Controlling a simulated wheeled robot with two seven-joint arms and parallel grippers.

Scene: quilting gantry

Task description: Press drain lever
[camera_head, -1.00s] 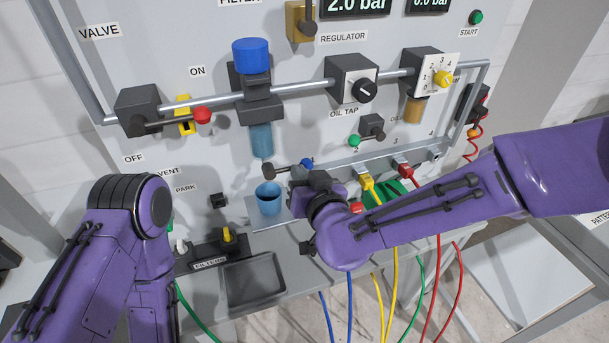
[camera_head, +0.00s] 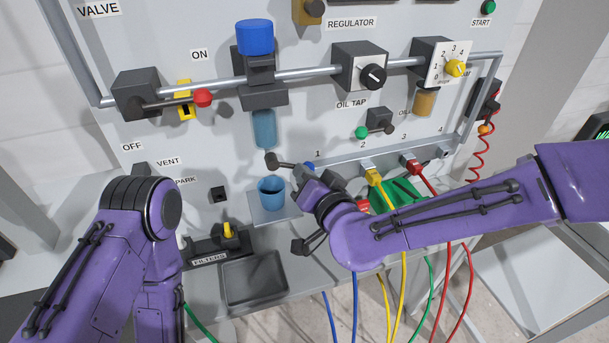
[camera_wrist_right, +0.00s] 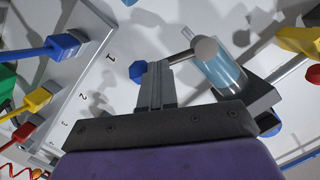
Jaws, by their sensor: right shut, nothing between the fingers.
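The drain lever (camera_head: 285,164) is a short dark rod with a round knob, just below the blue filter bowl (camera_head: 264,129). My right gripper (camera_head: 302,186) is shut and empty, just below and right of the lever. A blue knob (camera_wrist_right: 136,69) shows beside the fingertips. My left arm is at the left, its gripper out of view.
A blue cup (camera_head: 271,193) stands on a small shelf below the lever, close left of my right gripper. A horizontal rail (camera_head: 310,73) crosses above. Yellow and red plugs with hoses (camera_head: 371,174) are to the right. An empty dark tray (camera_head: 253,281) lies below.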

